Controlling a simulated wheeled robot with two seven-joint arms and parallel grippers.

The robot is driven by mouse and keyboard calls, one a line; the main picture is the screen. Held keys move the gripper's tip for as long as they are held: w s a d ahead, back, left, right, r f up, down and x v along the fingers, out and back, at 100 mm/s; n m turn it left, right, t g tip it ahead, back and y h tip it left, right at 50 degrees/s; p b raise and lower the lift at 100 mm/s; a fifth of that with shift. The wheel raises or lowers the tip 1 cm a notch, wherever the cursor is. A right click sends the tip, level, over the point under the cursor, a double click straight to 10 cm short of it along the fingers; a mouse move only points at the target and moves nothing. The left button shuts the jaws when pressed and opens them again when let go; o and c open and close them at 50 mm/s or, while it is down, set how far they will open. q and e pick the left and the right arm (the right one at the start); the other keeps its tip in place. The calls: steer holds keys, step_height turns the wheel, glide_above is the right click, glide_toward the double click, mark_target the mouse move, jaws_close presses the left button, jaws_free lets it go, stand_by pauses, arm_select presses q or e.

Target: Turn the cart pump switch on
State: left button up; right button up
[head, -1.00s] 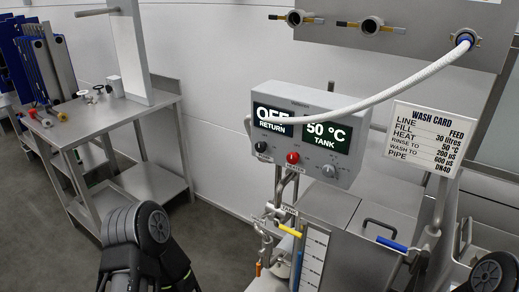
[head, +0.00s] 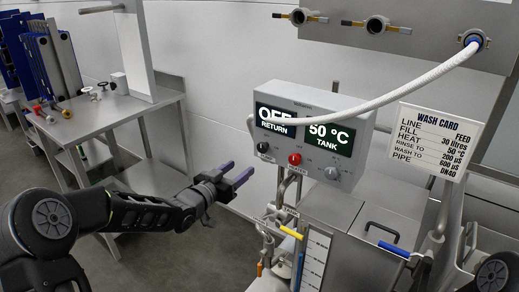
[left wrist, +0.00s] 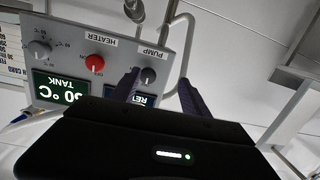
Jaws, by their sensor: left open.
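The grey control box (head: 355,170) shows OFF over RETURN and 50 °C over TANK. The pump switch (head: 263,147) is the small black knob at the lower left of its front. In the left wrist view, the pump switch (left wrist: 149,75) appears upside down beside its PUMP label. My left gripper (head: 238,172) is open and empty, left of and slightly below the knob, apart from it in the head view. In the wrist view the knob appears between its fingers, close to one of them. My right gripper is out of view.
A red heater knob (head: 295,159) and a grey knob (head: 331,173) sit right of the pump switch. A white hose (head: 420,85) crosses the display. Pipes and a yellow-handled valve (head: 291,233) stand below. A steel table (head: 95,130) is at left.

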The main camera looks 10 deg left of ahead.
mark_target(261, 148)
arm_select(q)
steer(key=r, duration=0.1)
steer(key=d+r+m+h, duration=0.1)
steer(key=r, duration=0.1)
steer(key=shift+w+d+h, duration=0.15)
steer(key=shift+w+h, duration=0.05)
steer(key=shift+h, duration=0.1)
steer(key=shift+w, duration=0.1)
steer(key=p+x, duration=0.1)
steer(key=x, duration=0.6)
steer(key=shift+w+d+p, duration=0.15)
steer(key=shift+w+p, duration=0.15)
steer(key=shift+w, duration=0.05)
steer(key=shift+r, duration=0.1)
steer(key=shift+c, duration=0.5)
jaws_close()
